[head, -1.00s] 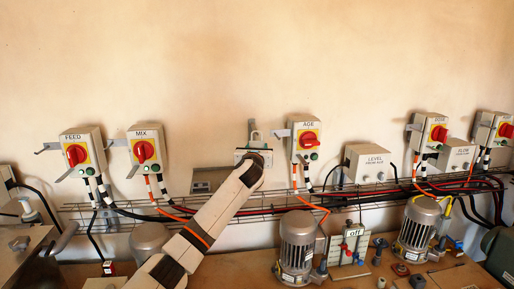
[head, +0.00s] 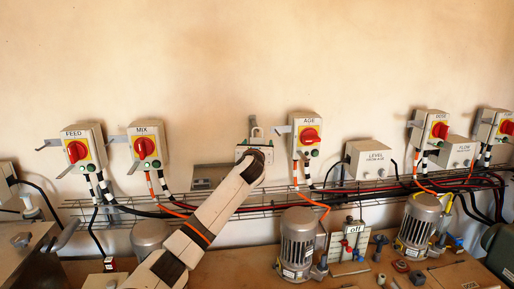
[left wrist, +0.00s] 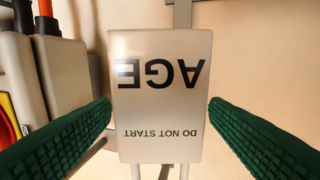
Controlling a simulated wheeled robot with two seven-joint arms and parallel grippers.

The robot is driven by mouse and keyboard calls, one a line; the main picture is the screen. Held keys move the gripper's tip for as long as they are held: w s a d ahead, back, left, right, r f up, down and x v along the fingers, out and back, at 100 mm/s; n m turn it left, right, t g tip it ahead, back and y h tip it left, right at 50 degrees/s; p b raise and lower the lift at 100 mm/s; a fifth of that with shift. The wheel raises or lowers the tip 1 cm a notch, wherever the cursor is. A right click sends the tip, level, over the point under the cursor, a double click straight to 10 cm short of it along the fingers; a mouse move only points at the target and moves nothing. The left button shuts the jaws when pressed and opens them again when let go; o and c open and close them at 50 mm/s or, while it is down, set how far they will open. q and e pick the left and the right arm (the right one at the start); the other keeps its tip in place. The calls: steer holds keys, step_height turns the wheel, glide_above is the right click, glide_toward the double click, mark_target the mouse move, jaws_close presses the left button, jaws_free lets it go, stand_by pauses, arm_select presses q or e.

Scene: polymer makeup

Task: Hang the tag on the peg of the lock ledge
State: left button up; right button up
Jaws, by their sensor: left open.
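The tag is a pale plate lettered AGE and DO NOT START, upside down in the left wrist view (left wrist: 160,80). Its pale edge also shows in the head view (head: 242,151). Two pale prongs (left wrist: 185,172) extend from its lettered end in the wrist view. My left gripper (left wrist: 160,112) is open, with green pads on either side of the tag and gaps showing. In the head view my left gripper (head: 256,156) covers much of the tag. A shackle-shaped fitting (head: 254,130) stands just above. I cannot tell which part is the peg or whether the tag hangs on it.
The AGE switch box (head: 307,135) is close on the right, with a grey bracket on its left side. A grey wall tray (head: 210,177) is on the left. A wire cable rack (head: 270,209) runs below. Motors (head: 297,240) stand on the bench.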

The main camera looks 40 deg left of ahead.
arm_select(q)
steer(key=b+v, duration=0.4)
steer(key=v, duration=0.8)
